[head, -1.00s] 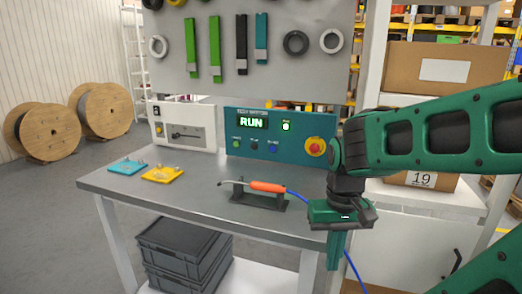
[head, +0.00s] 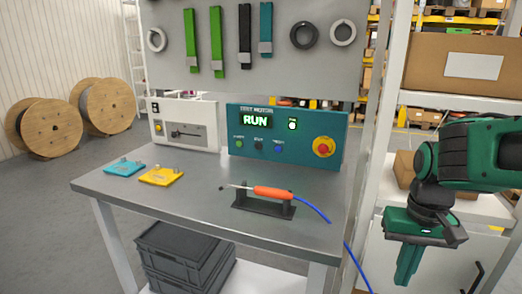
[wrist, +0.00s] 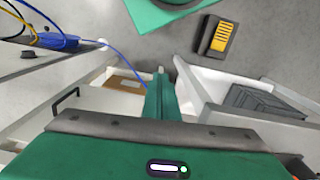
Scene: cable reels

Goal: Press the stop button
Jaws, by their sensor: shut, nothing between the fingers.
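The teal control panel (head: 300,118) stands at the back of the bench, with a lit green RUN display (head: 255,120). A row below holds a green button (head: 239,142), a dark button (head: 258,144) and a blue button (head: 278,147); their small labels are hard to read. A red mushroom button (head: 323,148) on a yellow surround is at the panel's right. My gripper (head: 406,270) is shut and empty, pointing down right of the bench, well apart from the panel. Its closed fingers (wrist: 161,92) also show in the wrist view, where the panel is not visible.
An orange-handled tool (head: 272,193) rests in a black stand on the bench, its blue cable trailing over the right edge. Yellow (head: 160,177) and teal (head: 124,169) plates lie at left. A white upright (head: 378,130) stands between gripper and panel. The bench's front middle is clear.

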